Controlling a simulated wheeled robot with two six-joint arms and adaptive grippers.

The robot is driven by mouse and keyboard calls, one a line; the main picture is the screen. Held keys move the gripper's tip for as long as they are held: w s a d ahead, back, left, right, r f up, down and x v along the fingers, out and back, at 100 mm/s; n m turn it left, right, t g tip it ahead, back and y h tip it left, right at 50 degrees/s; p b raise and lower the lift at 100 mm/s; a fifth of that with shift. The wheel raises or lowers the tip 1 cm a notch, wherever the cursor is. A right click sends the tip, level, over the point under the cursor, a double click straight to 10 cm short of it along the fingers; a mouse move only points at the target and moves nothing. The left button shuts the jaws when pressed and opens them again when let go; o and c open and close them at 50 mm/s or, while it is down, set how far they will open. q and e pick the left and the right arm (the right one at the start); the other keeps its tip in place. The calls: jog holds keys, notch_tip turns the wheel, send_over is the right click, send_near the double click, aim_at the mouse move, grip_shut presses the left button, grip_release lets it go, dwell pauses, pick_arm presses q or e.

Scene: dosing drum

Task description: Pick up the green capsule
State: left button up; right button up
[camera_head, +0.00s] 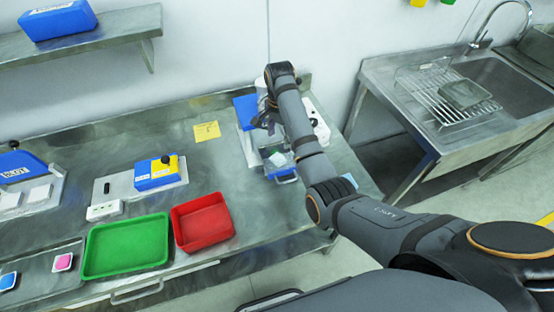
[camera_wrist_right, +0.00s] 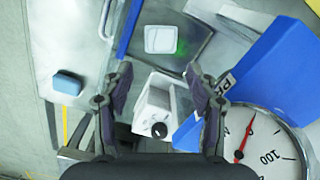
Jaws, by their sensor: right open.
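My right gripper (camera_head: 264,122) is over the station at the right end of the bench, partly hidden behind my arm. In the right wrist view its two fingers (camera_wrist_right: 158,88) are spread with nothing held between them. I cannot clearly make out a green capsule. The wrist view shows a small white square piece (camera_wrist_right: 160,39) on a grey metal surface beyond the fingertips, with a faint green patch (camera_wrist_right: 182,47) at its right side. A pale piece (camera_head: 279,159) also shows in the station's tray in the head view. My left gripper is not in view.
A white box with a black knob (camera_wrist_right: 153,108), a blue panel (camera_wrist_right: 268,68) and a dial gauge (camera_wrist_right: 272,148) stand close to the right gripper. A green tray (camera_head: 126,246) and a red tray (camera_head: 203,222) sit on the bench to the left. A sink (camera_head: 505,85) is at the right.

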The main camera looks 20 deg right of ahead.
notch_tip(320, 180, down, 5)
jog(key=shift+r+p, duration=0.1)
jog(key=shift+p, duration=0.5)
jog(key=shift+f, duration=0.3)
jog(key=shift+f+p, duration=0.35)
notch_tip(320, 180, down, 4)
jog(key=shift+a+r+p, duration=0.1)
jog(key=shift+a+p, duration=0.05)
jog(key=shift+p, duration=0.25)
jog(key=shift+f, duration=0.3)
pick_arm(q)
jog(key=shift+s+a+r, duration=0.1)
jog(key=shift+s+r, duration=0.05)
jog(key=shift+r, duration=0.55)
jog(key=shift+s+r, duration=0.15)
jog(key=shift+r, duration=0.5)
pick_arm(e)
jog(key=c, duration=0.5)
jog(key=shift+o, duration=0.2)
jog(key=shift+r, duration=0.15)
